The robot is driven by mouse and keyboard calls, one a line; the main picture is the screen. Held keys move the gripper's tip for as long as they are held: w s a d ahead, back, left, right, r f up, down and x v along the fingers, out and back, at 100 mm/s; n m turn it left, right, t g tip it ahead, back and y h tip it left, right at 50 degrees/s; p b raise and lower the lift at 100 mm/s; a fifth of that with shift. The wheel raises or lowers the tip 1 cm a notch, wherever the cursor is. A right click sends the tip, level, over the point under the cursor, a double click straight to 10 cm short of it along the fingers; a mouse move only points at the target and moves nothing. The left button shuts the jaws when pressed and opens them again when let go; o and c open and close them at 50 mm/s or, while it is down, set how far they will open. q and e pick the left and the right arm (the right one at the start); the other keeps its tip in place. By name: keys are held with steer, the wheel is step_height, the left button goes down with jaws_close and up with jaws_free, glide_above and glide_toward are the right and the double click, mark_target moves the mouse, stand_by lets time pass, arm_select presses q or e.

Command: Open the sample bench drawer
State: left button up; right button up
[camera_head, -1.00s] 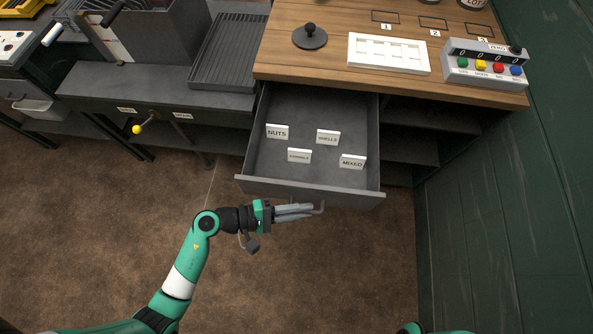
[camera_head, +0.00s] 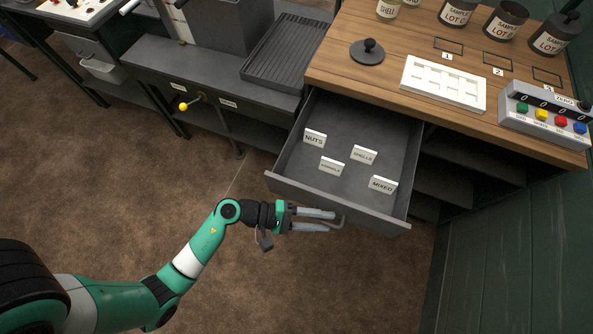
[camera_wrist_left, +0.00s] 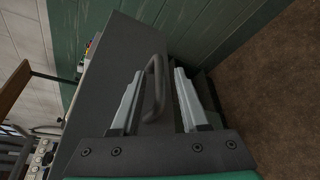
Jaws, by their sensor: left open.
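The sample bench drawer (camera_head: 352,150) stands pulled out from under the wooden bench top. It holds small white label cards, among them NUTS (camera_head: 315,138) and MIXED (camera_head: 383,184). Its grey front panel (camera_head: 300,191) faces my left arm. My left gripper (camera_head: 333,221) is at the front of the drawer, by the handle (camera_head: 341,222). In the left wrist view the fingers are spread apart, with the curved handle (camera_wrist_left: 154,88) between them and gaps showing beside it. The drawer front (camera_wrist_left: 110,75) fills the left of that view. My right gripper is out of view.
The wooden bench top (camera_head: 385,55) carries a white tray (camera_head: 443,84), a button box (camera_head: 546,112), sample cups and a round black weight (camera_head: 368,52). A green wall (camera_head: 510,240) stands at the right. Brown floor (camera_head: 150,180) before the drawer is clear.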

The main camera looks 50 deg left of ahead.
arm_select(q)
steer(key=p+v, duration=0.2)
steer(key=v, duration=0.9)
steer(key=shift+s+a+p, duration=0.15)
steer(key=shift+s+p, duration=0.1)
steer(key=shift+p, duration=0.1)
steer(key=shift+r, duration=0.1)
